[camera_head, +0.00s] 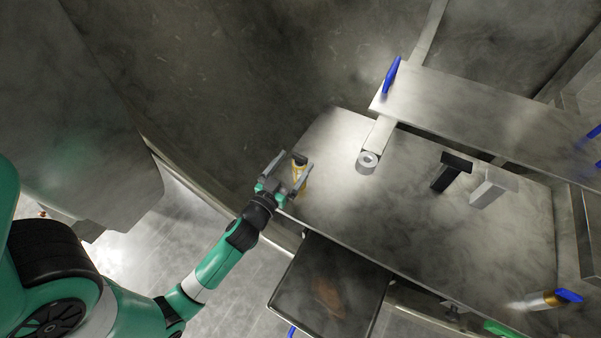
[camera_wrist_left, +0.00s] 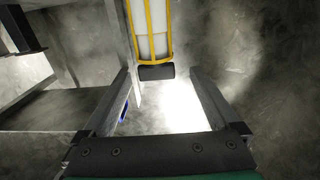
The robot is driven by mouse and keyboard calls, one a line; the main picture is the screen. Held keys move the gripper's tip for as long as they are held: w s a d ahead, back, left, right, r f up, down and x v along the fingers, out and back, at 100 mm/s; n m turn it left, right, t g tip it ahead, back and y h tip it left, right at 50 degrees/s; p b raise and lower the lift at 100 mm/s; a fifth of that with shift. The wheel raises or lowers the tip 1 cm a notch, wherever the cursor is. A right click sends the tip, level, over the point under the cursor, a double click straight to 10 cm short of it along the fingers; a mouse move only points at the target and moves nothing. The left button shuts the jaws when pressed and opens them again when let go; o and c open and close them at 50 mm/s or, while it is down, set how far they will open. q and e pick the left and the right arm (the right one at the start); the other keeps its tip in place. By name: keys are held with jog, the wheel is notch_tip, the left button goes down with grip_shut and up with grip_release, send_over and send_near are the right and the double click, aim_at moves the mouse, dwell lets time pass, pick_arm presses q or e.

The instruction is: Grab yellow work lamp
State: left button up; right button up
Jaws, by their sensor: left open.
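The yellow work lamp (camera_head: 301,174) stands at the left end of the metal table in the head view, partly hidden by my left gripper. In the left wrist view the lamp (camera_wrist_left: 150,35) shows as a white tube in a yellow cage with a dark end cap. My left gripper (camera_head: 287,169) is at the lamp, its fingers apart. In the left wrist view the lamp's capped end lies between the lines of the two open fingers (camera_wrist_left: 160,82), and neither finger visibly touches it. My right gripper is not in view.
The metal table (camera_head: 420,210) carries a grey roll (camera_head: 367,161), a black-handled block (camera_head: 451,172) and a pale block (camera_head: 493,187). A raised shelf (camera_head: 470,108) with a blue clamp (camera_head: 391,75) overhangs the back. A dark tray (camera_head: 330,288) sits below the front edge.

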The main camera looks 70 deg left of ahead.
aim_at(301, 156)
pick_arm(q)
jog(key=shift+w+a, duration=0.45)
jog(key=shift+w, duration=0.1)
jog(key=x, duration=0.5)
jog(key=shift+w+d, duration=0.15)
jog(key=shift+d, duration=0.15)
jog(key=shift+c, duration=0.4)
grip_shut()
